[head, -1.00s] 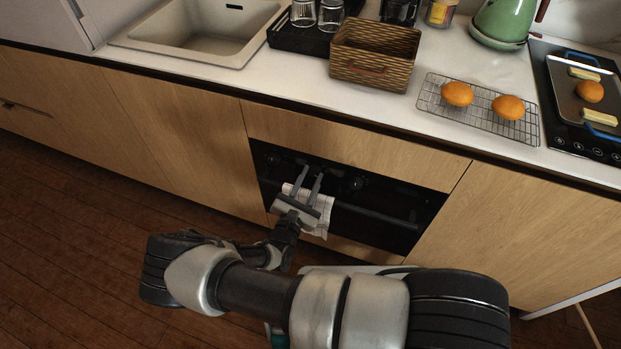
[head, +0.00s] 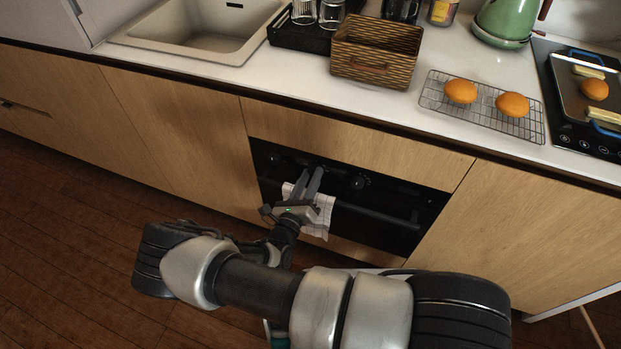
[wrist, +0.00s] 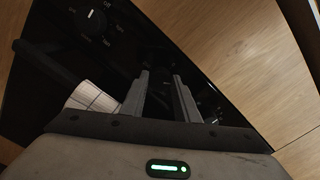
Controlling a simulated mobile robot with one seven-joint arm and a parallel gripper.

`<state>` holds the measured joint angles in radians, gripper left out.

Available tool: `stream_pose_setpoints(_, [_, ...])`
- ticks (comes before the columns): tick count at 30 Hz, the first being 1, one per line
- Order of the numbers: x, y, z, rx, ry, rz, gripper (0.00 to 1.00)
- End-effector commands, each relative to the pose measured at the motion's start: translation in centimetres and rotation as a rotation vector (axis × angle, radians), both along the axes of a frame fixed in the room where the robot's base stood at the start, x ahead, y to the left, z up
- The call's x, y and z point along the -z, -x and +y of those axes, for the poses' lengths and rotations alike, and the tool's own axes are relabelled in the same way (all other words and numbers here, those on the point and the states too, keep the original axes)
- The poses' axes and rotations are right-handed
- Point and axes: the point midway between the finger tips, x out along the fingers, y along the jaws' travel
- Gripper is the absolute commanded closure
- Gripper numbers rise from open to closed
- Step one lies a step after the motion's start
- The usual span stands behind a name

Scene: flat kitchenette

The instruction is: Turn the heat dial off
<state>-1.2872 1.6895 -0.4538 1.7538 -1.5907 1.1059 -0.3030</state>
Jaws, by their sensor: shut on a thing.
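The black oven (head: 395,207) is set in the wooden cabinet front, with dials along its upper panel. My gripper (head: 315,172) is at this panel, its fingers close together. In the wrist view my gripper (wrist: 162,74) has its two fingers nearly parallel, with a narrow dark gap. It is shut on the heat dial, which is dark and mostly hidden between the fingers. Another dial (wrist: 92,22) with white markings is clear at the upper left, apart from the fingers. A further dial (head: 358,182) shows right of my gripper in the head view.
A checked towel (head: 322,215) hangs on the oven handle (head: 375,213), just below my gripper. The counter above holds a wicker basket (head: 375,50), a wire rack (head: 482,95) with two buns, a green kettle (head: 505,20) and a cooktop (head: 565,110). The floor at left is clear.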

Motion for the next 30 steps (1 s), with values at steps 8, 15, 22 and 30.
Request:
stream_pose_setpoints(8, [0.17,-0.03,0.02,0.000,0.247,0.091,0.94])
stream_pose_setpoints(15, [0.19,-0.02,-0.01,0.001,0.461,0.168,0.94])
stream_pose_setpoints(22, [0.19,-0.03,0.02,0.001,0.652,0.238,0.94])
stream_pose_setpoints(30, [0.20,-0.01,-0.02,0.002,0.822,0.300,0.94])
